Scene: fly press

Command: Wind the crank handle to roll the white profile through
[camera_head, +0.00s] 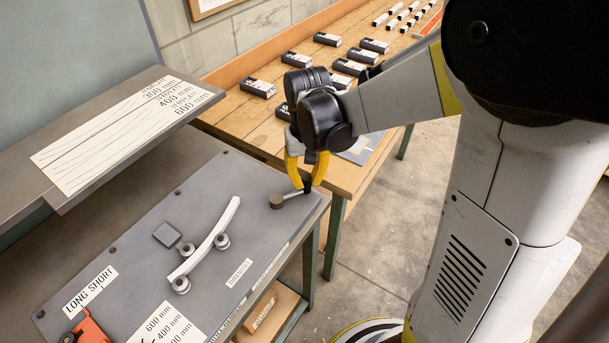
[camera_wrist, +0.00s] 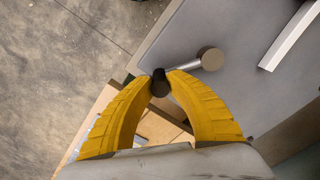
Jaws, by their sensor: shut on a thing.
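The white profile (camera_head: 206,240) lies slightly curved across several rollers (camera_head: 222,241) on the grey machine plate. The crank handle (camera_head: 306,186) is a dark upright knob at the end of a short metal arm, which runs left to a round hub (camera_head: 277,202) near the plate's right corner. My gripper (camera_head: 306,182) has yellow fingers shut on the knob from above. In the wrist view the fingertips close around the dark knob (camera_wrist: 160,86), with the hub (camera_wrist: 211,59) to its upper right. One end of the profile (camera_wrist: 290,38) shows at the upper right there.
A dark square block (camera_head: 167,235) sits beside the profile. An orange part (camera_head: 88,328) is at the plate's lower left by a LONG SHORT label. A sloped shelf with a template sheet (camera_head: 120,135) stands behind. A wooden bench (camera_head: 235,115) holds several black boxes. Floor is clear at right.

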